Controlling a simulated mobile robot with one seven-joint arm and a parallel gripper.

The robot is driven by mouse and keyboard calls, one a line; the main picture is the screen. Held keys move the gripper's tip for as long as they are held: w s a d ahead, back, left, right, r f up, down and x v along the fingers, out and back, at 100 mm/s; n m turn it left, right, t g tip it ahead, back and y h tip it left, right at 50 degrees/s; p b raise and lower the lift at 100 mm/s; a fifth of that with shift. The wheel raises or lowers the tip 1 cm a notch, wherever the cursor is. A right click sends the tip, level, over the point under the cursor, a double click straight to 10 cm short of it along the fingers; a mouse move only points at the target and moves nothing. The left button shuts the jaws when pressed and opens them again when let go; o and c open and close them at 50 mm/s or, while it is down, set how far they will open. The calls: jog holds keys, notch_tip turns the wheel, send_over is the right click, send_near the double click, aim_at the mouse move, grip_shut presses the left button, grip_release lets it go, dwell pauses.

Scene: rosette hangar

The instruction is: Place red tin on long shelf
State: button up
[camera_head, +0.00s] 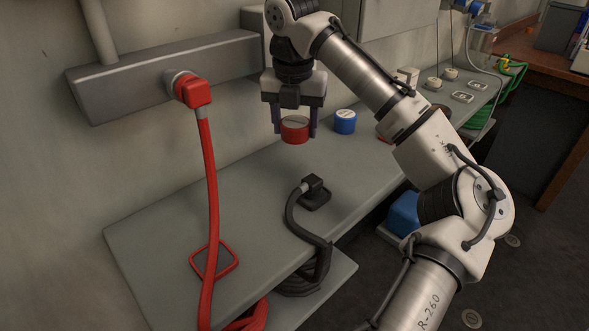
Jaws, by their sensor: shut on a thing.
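The red tin (295,131) is a short round can with a pale top, left of the middle of the head view. My gripper (296,125) points down and is shut on the red tin, with one finger on each side of it. The long grey shelf (150,240) runs along the wall below it. The tin appears over the shelf's rear part; I cannot tell whether it touches the surface. A blue tin (344,122) stands on the shelf just right of the red tin.
A black plug with cable (314,190) and a red hose (210,190) cross the shelf's near part. A red square frame (214,262) lies by the hose. Small white-topped items (450,73) stand farther back. A blue container (403,214) sits below. The shelf's middle has bare room.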

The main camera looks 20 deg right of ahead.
aim_at(296, 176)
notch_tip(296, 176, down, 10)
jog(key=shift+b, duration=0.35)
jog(key=o, duration=1)
jog(key=shift+f, duration=0.15)
jog(key=r, duration=0.4)
jog(key=r+p, duration=0.1)
jog(key=r, duration=0.3)
jog(key=s+a+r, duration=0.1)
jog(key=r, duration=0.3)
jog(key=shift+s+r, duration=0.1)
jog(key=shift+r, duration=0.05)
